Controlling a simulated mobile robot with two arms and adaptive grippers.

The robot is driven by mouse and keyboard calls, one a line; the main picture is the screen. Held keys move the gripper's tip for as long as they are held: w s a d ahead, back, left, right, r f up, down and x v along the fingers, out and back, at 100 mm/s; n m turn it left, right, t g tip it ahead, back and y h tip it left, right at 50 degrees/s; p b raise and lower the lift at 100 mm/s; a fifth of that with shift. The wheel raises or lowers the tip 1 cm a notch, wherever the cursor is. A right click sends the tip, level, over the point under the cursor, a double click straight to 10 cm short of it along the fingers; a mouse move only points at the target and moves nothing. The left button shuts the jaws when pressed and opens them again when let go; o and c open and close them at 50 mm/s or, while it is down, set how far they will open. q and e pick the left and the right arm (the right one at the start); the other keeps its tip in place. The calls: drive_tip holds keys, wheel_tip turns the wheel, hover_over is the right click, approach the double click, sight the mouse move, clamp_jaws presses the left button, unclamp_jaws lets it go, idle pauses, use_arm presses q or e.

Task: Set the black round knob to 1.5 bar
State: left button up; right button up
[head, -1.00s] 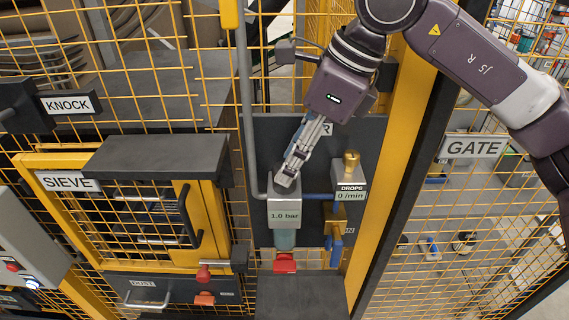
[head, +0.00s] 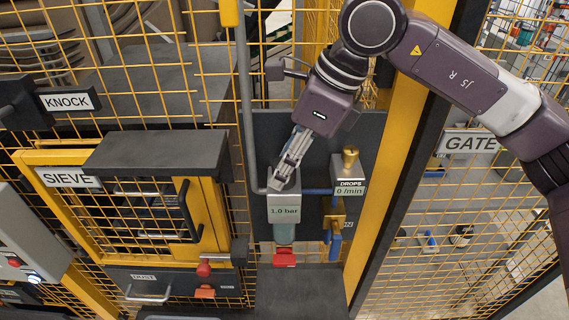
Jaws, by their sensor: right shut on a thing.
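The regulator body (head: 284,211) is a grey box on a dark panel in the middle of the head view. Its display reads 1.0 bar. My right gripper (head: 283,180) points down at the top of this box and is shut on the black round knob there. The fingers hide the knob almost wholly. My left gripper is not in view.
A brass-topped drops unit (head: 349,188) reading 0 /min stands close right of the regulator. A red part (head: 285,257) sits below. The SIEVE door (head: 201,215) is at left, a grey vertical pipe (head: 246,110) beside the panel, and yellow mesh around.

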drive_tip(key=shift+f+m+b, duration=0.15)
drive_tip(key=shift+m+b, duration=0.15)
drive_tip(key=shift+b, duration=0.25)
drive_tip(key=m+t+b, duration=0.1)
drive_tip(key=m+b, duration=0.2)
drive_tip(key=b, duration=0.1)
drive_tip(key=m+t+h+b, duration=0.1)
drive_tip(key=m+b, duration=0.2)
drive_tip(key=b, duration=0.1)
drive_tip(key=shift+b, duration=0.3)
drive_tip(key=shift+m+t+h+b, duration=0.45)
drive_tip(key=shift+m+b, duration=0.5)
drive_tip(key=shift+m, duration=0.25)
drive_tip(key=shift+m+h+b, duration=0.25)
drive_tip(key=shift+m+b, duration=0.3)
drive_tip(key=shift+m, duration=0.25)
drive_tip(key=shift+r, duration=0.2)
drive_tip(key=o, duration=0.9)
